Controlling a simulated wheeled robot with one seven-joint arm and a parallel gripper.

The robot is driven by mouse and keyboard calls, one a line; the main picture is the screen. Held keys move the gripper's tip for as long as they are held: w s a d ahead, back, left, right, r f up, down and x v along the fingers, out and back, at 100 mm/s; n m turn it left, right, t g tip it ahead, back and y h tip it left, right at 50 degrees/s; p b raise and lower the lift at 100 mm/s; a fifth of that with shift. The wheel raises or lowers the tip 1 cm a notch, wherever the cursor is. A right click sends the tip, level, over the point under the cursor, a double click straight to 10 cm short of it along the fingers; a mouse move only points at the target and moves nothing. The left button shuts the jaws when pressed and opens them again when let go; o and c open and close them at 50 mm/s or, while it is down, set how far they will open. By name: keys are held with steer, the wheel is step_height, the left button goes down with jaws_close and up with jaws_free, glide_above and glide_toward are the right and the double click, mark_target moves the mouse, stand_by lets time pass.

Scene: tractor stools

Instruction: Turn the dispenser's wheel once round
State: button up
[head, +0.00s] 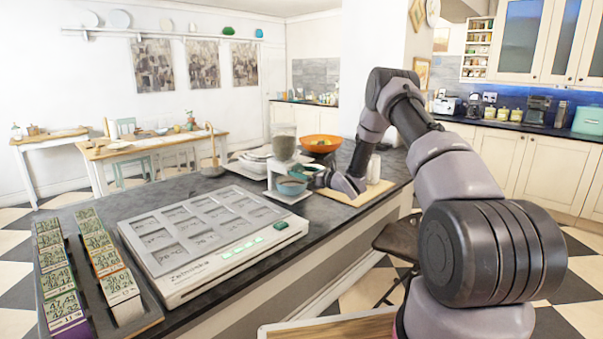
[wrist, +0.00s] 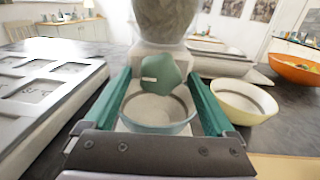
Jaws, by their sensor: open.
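The dispenser (head: 284,144) stands on the dark counter with a grey hopper on a white stand. In the wrist view its hopper (wrist: 165,18) is cut off at the top. The green wheel (wrist: 163,78), with a pale mark on its left part, is on the dispenser's front below the hopper. A blue-rimmed bowl (wrist: 158,115) sits under the wheel; it also shows in the head view (head: 291,187). My gripper (wrist: 160,84) is open, its green fingers left and right of the wheel in the picture. I cannot tell whether the fingertips reach it. In the head view, my gripper (head: 315,178) is beside the dispenser, partly hidden.
A white panel with several recesses (head: 195,235) lies at the left of the dispenser. Strips of labelled packets (head: 60,270) lie further left. An orange bowl (head: 320,143) and a pale yellow bowl (wrist: 245,101) stand nearby. A wooden board (head: 355,194) lies under my wrist.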

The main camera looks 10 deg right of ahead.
steer(key=c, duration=1.4)
steer(key=shift+m, duration=0.3)
